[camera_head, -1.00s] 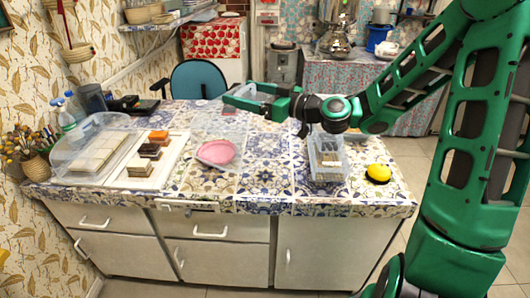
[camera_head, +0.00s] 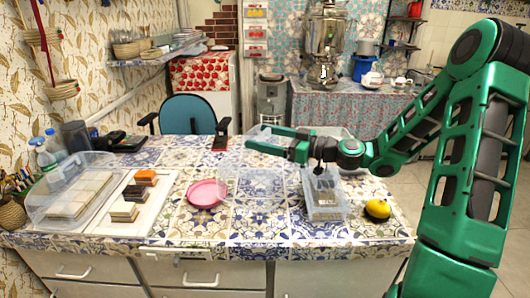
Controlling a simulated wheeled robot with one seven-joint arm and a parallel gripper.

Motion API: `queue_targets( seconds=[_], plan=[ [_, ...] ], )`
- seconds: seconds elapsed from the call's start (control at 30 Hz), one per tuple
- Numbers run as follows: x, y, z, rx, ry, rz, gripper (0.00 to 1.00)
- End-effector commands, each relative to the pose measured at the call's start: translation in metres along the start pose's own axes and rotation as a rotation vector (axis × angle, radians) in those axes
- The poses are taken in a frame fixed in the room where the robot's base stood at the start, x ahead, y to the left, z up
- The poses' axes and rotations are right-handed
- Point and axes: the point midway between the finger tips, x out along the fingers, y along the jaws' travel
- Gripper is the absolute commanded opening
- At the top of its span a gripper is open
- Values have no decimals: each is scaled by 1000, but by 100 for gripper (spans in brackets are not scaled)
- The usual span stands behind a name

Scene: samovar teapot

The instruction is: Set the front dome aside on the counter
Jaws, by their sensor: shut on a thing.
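My gripper (camera_head: 262,140) is above the tiled counter (camera_head: 215,228), shut on a clear, hard-to-see dome (camera_head: 258,182). The dome hangs below the fingers, to the right of the pink plate (camera_head: 207,194); I cannot tell whether it touches the counter. A white board (camera_head: 157,217) on the left lies uncovered, with brown and cream blocks (camera_head: 128,207) on it. Another clear dome (camera_head: 72,182) covers pale blocks at the far left.
A clear bin (camera_head: 325,212) stands on the right, with a yellow round thing (camera_head: 377,209) beside it. A dark-and-red item (camera_head: 221,135) lies at the back edge. Bare tiles show around the plate and along the front.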

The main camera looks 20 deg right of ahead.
Motion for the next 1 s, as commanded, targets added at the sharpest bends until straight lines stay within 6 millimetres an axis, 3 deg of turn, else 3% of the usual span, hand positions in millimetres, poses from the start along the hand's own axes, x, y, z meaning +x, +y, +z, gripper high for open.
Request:
queue_targets(
  seconds=[0.17,0.5,1.0],
  plan=[
    [-5,7,7,2,1,-1,34],
    [-5,7,43,3,1,-1,34],
    [-5,7,49,1,1,-1,34]
  ],
)
